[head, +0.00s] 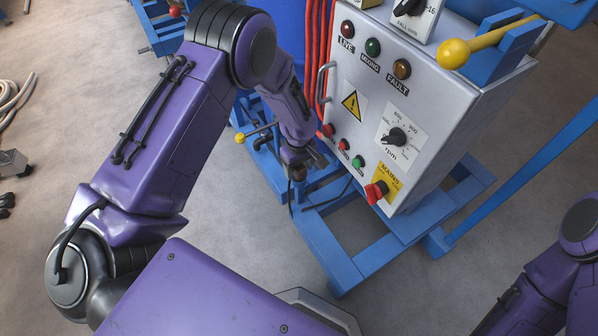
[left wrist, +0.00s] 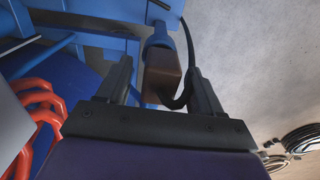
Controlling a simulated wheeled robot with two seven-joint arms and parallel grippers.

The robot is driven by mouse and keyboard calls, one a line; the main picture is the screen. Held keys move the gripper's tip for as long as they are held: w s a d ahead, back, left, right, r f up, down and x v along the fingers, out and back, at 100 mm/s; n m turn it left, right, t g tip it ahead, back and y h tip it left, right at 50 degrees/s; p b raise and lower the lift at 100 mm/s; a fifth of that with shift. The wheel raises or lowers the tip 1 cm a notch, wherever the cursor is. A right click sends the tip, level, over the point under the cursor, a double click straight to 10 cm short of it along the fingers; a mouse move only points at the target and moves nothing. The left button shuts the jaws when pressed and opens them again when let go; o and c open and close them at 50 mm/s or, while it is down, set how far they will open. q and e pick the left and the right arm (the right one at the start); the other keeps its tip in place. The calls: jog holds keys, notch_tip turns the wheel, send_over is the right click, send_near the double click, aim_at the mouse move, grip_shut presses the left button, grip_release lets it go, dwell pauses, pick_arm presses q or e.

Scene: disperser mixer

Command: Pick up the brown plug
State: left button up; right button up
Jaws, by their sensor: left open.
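The brown plug (left wrist: 163,76) is a dark brown block in the middle of the left wrist view, with a blue round piece (left wrist: 158,36) at its far end. A black cable curves along its right side. My left gripper (left wrist: 160,68) is open, with one finger on each side of the plug. Gaps show between both fingers and the plug. In the head view my left gripper (head: 300,168) is low beside the blue frame, left of the control box, and largely hides the plug. My right gripper is out of view; only part of that arm shows at the lower right.
The grey control box (head: 410,100) with lamps, a dial and a red switch stands just right of my left gripper. Red hoses (head: 318,50) hang behind it. The blue frame (head: 335,255) runs along the floor below. Open floor lies left.

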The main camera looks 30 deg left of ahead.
pick_arm(q)
jog(key=c, duration=1.1)
